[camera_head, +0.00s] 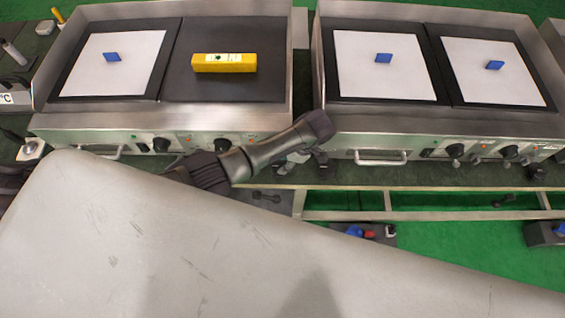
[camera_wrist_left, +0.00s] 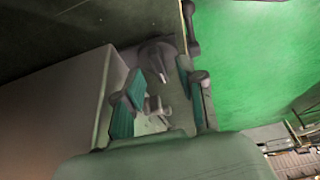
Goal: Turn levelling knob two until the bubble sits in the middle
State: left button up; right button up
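A yellow spirit level (camera_head: 224,63) lies on the bare dark right plate of the left griddle (camera_head: 262,40). Its vial is too small to read the bubble. My left gripper (camera_head: 296,159) is low at the left griddle's front right corner, partly hidden below my arm. In the left wrist view my left gripper (camera_wrist_left: 163,95) has its teal-padded fingers apart. A rounded grey knob-like part (camera_wrist_left: 155,57) shows just beyond and between the fingers; I cannot tell whether it is levelling knob two or whether they touch it. My right gripper is not in view.
A second griddle (camera_head: 440,112) stands to the right, across a narrow gap. White sheets with blue pieces (camera_head: 383,58) lie on the other plates. Control knobs (camera_head: 161,145) and handles line the fronts. A low metal frame (camera_head: 345,214) and green floor (camera_head: 440,240) lie below.

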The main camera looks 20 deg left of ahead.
pick_arm(q)
jog(key=shift+x, duration=0.75)
grip_shut()
jog(key=shift+r, duration=0.1)
